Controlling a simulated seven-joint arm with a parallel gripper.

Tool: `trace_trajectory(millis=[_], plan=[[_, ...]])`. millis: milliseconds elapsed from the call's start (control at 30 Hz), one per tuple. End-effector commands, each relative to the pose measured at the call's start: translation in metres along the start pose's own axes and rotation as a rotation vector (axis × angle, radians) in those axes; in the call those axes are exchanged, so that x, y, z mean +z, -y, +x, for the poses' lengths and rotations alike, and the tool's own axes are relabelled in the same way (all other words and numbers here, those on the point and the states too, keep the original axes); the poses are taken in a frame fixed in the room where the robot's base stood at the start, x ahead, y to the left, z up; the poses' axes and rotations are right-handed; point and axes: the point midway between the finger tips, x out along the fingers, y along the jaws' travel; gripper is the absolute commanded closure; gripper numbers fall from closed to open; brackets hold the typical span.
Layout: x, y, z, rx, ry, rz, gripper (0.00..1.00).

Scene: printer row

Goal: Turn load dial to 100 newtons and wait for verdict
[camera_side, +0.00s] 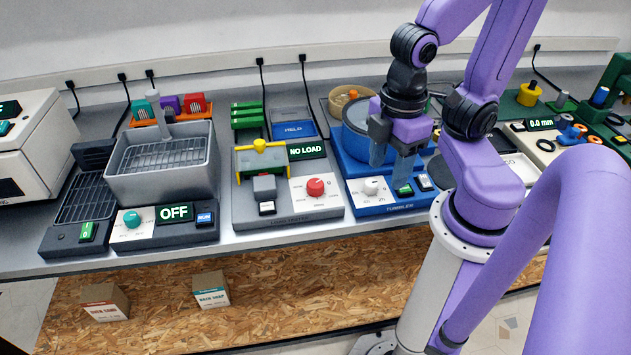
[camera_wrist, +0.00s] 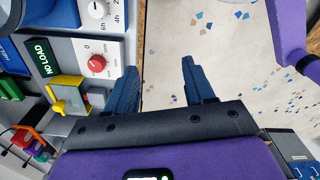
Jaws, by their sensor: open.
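The load dial (camera_side: 316,187) is a red knob on a white plate at the front right of the grey load tester (camera_side: 290,216). The tester's display (camera_side: 306,150) reads NO LOAD in green. In the wrist view the red dial (camera_wrist: 97,63) lies left of the fingers and the display (camera_wrist: 43,57) is farther left. My gripper (camera_side: 390,165) is open and empty, to the right of the dial and apart from it, above the blue tumbler unit. Its two fingers (camera_wrist: 160,75) point over the floor in the wrist view. The dial's fine markings are too small to read.
The tester has a yellow clamp bar (camera_side: 260,158) and a grey block (camera_side: 264,187). The blue tumbler (camera_side: 388,203) stands close on its right, with a white knob (camera_side: 371,186). A grey basket unit (camera_side: 160,170) with an OFF display stands left. Boxes lie on the lower shelf.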

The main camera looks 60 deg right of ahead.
Motion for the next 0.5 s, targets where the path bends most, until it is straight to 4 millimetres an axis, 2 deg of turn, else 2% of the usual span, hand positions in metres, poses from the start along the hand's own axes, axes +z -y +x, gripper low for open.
trace_trajectory(millis=[133, 233, 500], plan=[[-0.007, -0.006, -0.002, -0.001, 0.015, 0.040, 0.35], [-0.018, -0.019, -0.004, -0.006, 0.043, 0.115, 0.35], [-0.057, -0.074, -0.012, -0.034, 0.149, 0.406, 0.35]])
